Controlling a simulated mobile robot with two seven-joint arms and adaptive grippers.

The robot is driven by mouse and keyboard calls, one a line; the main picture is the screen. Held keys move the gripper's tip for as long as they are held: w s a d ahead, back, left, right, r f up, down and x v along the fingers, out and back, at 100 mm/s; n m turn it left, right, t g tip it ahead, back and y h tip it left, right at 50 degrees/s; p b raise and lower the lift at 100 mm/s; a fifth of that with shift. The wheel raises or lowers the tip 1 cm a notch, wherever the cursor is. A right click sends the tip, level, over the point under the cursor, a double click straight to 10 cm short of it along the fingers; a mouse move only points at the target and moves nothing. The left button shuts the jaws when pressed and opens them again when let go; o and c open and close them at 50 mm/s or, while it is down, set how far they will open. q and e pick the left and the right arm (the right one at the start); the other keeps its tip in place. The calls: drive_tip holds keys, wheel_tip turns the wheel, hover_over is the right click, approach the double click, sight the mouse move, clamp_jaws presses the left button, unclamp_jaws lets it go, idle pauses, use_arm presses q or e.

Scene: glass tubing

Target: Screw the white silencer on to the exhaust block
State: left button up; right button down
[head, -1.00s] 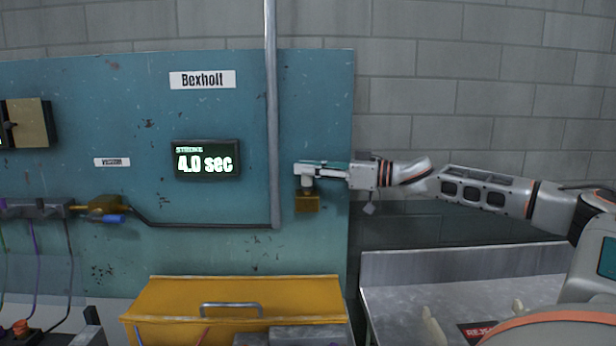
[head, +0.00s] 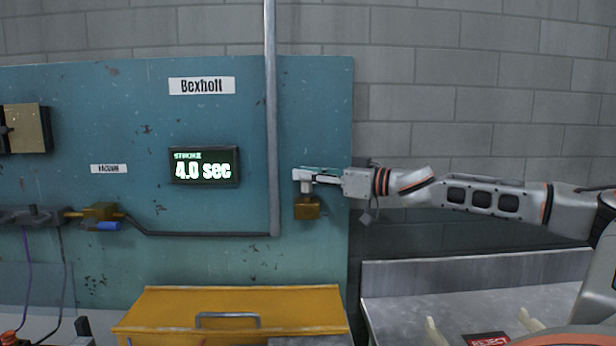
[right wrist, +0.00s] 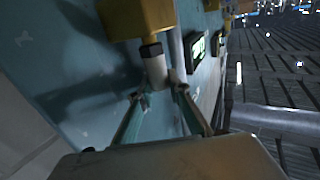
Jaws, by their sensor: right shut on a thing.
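The exhaust block (head: 307,209) is a small brass-coloured block at the right edge of the teal panel in the head view. It also shows at the top of the right wrist view (right wrist: 138,18). The white silencer (head: 306,187) stands upright directly above the block. In the right wrist view the silencer (right wrist: 155,70) has a dark band at its block end; whether it is threaded in cannot be told. My right gripper (head: 309,175) reaches in from the right and is shut on the silencer, its fingers (right wrist: 160,96) on either side. My left gripper is not in view.
A vertical grey pipe (head: 271,120) runs just left of the block. A "4.0 sec" display (head: 205,166) is further left. Below are a yellow lidded box (head: 180,308) and a grey metal tray (head: 430,300) with a reject label. The wall right of the panel is bare.

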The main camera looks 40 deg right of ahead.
drive_tip(key=shift+d+r+m+h, duration=0.15)
drive_tip(key=shift+r+m+h, duration=0.15)
drive_tip(key=shift+r+h, duration=0.25)
drive_tip(key=c, duration=1.8)
unclamp_jaws()
drive_tip(key=shift+f, duration=0.25)
drive_tip(key=shift+f, duration=0.1)
drive_tip(key=v, duration=1.2)
drive_tip(key=shift+f, duration=0.1)
